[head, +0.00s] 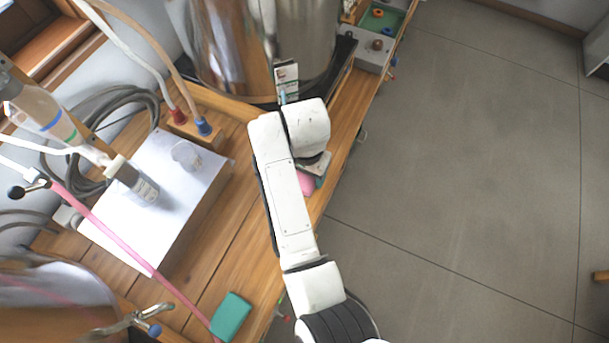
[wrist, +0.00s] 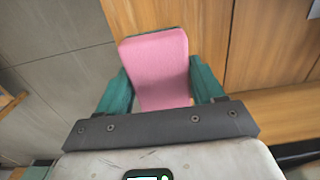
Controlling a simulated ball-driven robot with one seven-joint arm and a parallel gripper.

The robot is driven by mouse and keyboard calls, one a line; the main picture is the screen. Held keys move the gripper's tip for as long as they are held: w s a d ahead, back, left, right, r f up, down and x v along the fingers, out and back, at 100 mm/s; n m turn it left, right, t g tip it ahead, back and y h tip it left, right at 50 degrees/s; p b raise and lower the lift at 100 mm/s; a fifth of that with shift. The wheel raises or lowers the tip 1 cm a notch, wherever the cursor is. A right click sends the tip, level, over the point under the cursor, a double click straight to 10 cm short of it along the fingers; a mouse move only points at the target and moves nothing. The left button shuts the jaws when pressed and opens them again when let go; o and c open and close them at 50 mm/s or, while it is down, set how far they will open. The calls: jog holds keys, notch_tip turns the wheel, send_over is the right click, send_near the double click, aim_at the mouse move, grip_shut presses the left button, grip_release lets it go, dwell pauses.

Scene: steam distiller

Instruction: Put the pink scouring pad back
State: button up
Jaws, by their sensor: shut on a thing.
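The pink scouring pad (wrist: 155,62) sits between the two green fingers of my gripper (wrist: 160,82) in the wrist view, and my gripper is shut on it. In the head view, only part of the pink pad (head: 306,184) shows beside my arm, near the right edge of the wooden bench. My arm hides the rest. I cannot tell whether the pad touches the bench. A green block-shaped pad (head: 231,317) lies on the bench at the bottom.
The wooden bench (head: 214,262) carries a white board (head: 185,205) with a small clear cup (head: 186,154). Large metal vessels (head: 262,45) stand at the back. A pink tube (head: 120,243) crosses the left side. The grey floor (head: 470,150) on the right is clear.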

jog(key=shift+w+a+f, duration=0.25)
jog(key=shift+w+f, duration=0.3)
jog(key=shift+f, duration=1.75)
jog(key=shift+f, duration=0.15)
jog(key=o, duration=1)
